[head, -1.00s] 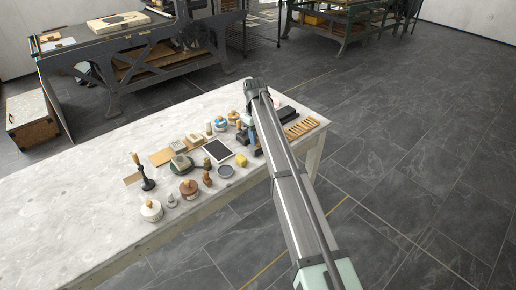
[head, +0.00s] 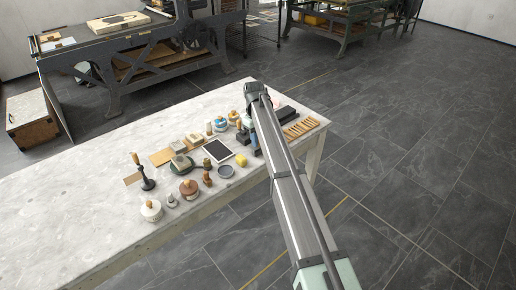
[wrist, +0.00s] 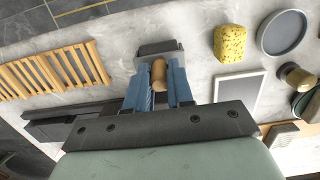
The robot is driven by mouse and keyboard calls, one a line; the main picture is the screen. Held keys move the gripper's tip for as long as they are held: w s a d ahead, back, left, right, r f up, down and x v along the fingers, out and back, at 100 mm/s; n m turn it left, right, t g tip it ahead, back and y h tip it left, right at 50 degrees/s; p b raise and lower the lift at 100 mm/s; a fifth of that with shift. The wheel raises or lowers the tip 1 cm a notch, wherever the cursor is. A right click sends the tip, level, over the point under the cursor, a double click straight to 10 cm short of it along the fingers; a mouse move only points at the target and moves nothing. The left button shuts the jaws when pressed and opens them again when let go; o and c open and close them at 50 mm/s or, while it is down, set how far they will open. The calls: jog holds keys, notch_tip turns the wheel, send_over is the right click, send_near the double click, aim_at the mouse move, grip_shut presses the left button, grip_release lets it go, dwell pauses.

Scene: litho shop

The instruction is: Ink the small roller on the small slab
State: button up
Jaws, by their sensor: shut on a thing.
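My gripper (wrist: 158,92) is shut on the wooden handle (wrist: 159,73) of what looks like the small roller, with its blue fingers on either side. A dark grey block (wrist: 157,47) shows just beyond the handle; I cannot tell whether it is the roller's drum or a separate piece. A pale-framed rectangular slab (wrist: 237,92) lies to the right of the gripper in the wrist view. In the head view this slab (head: 217,150) looks black and lies left of my gripper (head: 254,143). The roller is mostly hidden behind my arm there.
A yellow sponge (wrist: 230,43) and a round grey dish (wrist: 282,33) lie right of the gripper. A slatted wooden rack (wrist: 50,70) and a long black block (wrist: 70,122) lie left. Several pots and tools crowd the tabletop; its left part (head: 70,200) is clear.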

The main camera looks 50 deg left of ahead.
grip_shut()
jog(key=shift+r, duration=0.1)
jog(key=shift+r, duration=2.4)
